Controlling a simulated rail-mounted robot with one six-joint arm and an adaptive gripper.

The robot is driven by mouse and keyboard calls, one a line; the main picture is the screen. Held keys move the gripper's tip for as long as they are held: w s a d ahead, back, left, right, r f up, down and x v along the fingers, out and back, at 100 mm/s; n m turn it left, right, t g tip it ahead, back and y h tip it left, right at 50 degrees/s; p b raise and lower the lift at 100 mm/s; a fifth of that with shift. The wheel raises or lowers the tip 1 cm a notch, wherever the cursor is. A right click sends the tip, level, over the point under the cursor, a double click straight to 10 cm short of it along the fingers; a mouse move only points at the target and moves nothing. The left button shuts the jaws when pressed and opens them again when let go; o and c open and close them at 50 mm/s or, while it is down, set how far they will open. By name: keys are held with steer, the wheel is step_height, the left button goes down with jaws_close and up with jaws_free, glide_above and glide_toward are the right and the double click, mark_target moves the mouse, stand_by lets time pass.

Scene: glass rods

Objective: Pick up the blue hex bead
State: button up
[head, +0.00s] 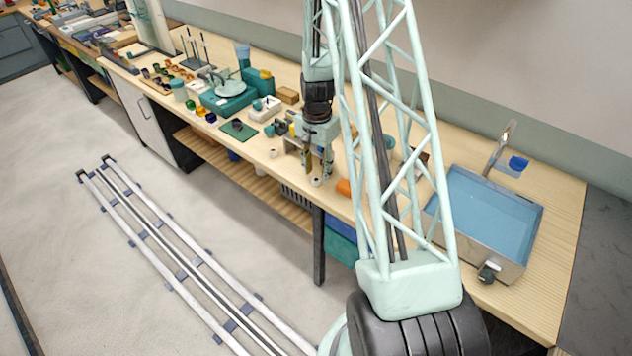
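My gripper (317,172) points down over the bench, well to the right of the blue bead. Its two fingers look apart, and I see nothing held between them. A small white round piece (316,182) lies just below the fingertips.
A teal box with a dish (228,98), a dark green mat (239,129) and a white block (265,108) stand between the beads and my gripper. An orange piece (343,187) lies right of the gripper. A blue-bottomed sink (488,218) is at the right.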

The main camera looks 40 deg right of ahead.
mark_target(316, 181)
steer(key=shift+f, duration=1.6)
steer(key=shift+c, duration=0.4)
steer(key=c, duration=0.8)
